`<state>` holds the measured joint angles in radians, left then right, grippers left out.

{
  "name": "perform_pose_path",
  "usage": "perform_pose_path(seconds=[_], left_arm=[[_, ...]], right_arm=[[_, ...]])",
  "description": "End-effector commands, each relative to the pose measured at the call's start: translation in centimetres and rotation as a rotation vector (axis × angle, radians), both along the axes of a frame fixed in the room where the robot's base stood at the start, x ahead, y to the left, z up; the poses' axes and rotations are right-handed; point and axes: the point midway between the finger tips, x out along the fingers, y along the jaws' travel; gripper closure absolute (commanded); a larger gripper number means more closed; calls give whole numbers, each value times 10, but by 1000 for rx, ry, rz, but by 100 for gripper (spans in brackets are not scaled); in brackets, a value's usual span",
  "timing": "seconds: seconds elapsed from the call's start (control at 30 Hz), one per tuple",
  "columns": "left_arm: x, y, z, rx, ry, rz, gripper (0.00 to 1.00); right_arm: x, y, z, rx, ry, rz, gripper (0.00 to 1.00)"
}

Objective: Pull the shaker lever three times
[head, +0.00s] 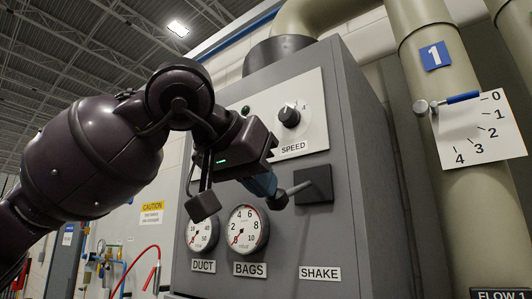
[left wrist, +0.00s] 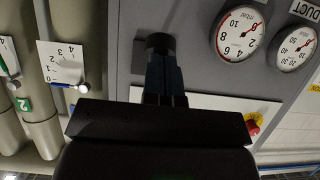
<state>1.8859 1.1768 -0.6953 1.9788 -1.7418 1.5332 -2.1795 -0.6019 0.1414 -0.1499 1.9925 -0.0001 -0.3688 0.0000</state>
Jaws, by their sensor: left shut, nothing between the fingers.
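The shaker lever (head: 299,187) is a short metal rod sticking out from a black square plate (head: 318,184), above the SHAKE label (head: 320,273) on the grey cabinet. My left gripper (head: 277,200) is shut with nothing between its fingers, and its dark tips are right beside the lever's outer end. Whether they touch it I cannot tell. In the left wrist view the closed blue fingers of my left gripper (left wrist: 160,44) point at the cabinet front, with part of the black plate (left wrist: 127,58) beside them; the rod is hidden there. My right gripper is not in view.
The DUCT gauge (head: 202,233) and BAGS gauge (head: 247,229) are left of and below the gripper. The SPEED knob (head: 289,115) is above the lever. A beige pipe (head: 440,75) with a blue-handled lever (head: 462,98) and a 0-4 scale stands at right.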

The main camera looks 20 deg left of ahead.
Motion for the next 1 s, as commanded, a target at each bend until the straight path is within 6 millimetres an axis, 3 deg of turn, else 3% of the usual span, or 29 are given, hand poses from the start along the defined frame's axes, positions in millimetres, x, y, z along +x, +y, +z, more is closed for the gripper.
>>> perform_pose_path(seconds=[0.27, 0.7, 1.0], left_arm=[[-25, -3, 31, 0, -7, -7, 100], [-90, 22, 65, -3, -6, -6, 100], [-104, 27, 72, -2, -5, -7, 100]], right_arm=[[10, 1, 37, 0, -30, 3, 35], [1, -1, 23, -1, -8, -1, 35], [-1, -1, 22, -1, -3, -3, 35]])
